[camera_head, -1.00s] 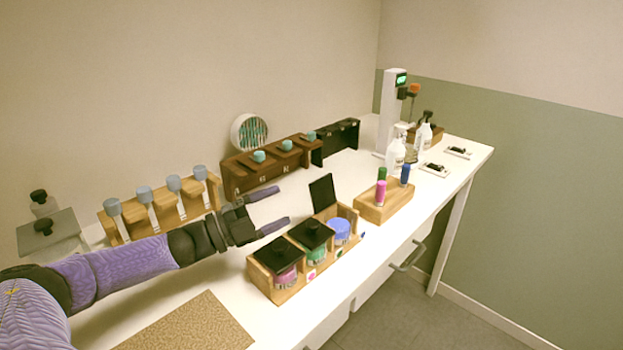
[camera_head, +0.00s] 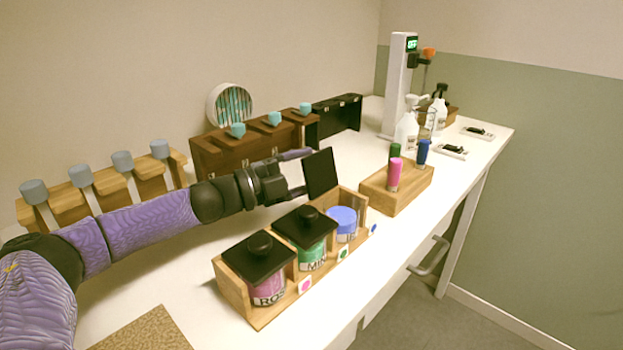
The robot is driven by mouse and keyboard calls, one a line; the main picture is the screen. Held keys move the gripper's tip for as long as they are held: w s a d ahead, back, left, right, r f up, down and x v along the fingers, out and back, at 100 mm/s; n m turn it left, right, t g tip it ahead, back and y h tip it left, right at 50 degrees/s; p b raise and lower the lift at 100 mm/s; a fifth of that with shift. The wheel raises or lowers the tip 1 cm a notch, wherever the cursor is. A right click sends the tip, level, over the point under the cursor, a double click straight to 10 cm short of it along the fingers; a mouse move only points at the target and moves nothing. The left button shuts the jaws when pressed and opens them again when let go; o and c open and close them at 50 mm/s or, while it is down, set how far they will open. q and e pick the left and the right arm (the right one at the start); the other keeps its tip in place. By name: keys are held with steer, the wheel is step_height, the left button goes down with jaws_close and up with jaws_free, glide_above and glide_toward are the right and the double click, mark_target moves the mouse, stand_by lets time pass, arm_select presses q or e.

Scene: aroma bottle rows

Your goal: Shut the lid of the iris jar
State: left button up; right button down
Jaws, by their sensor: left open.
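The iris jar (camera_head: 342,222) is the blue-topped jar at the far right end of a wooden rack (camera_head: 236,298). Its black lid (camera_head: 320,174) stands upright, open, at the back of the jar. My left gripper (camera_head: 304,172) is open just behind and left of the raised lid. One finger reaches behind the lid's upper part and one shows near its lower left edge. I cannot tell whether either touches it. My right gripper is not in view.
Two jars with shut black lids, a pink-labelled one (camera_head: 268,292) and a green-labelled one (camera_head: 312,258), share the rack. A wooden block with colored bottles (camera_head: 378,200) stands to the right. A dark wooden rack (camera_head: 208,158) is behind my arm.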

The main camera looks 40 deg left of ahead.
arm_select(q)
steer(key=shift+w+d+r, duration=0.15)
steer(key=shift+w+d, duration=0.15)
steer(key=shift+w, duration=0.3)
jaws_close()
stand_by(0.4)
stand_by(0.4)
stand_by(0.4)
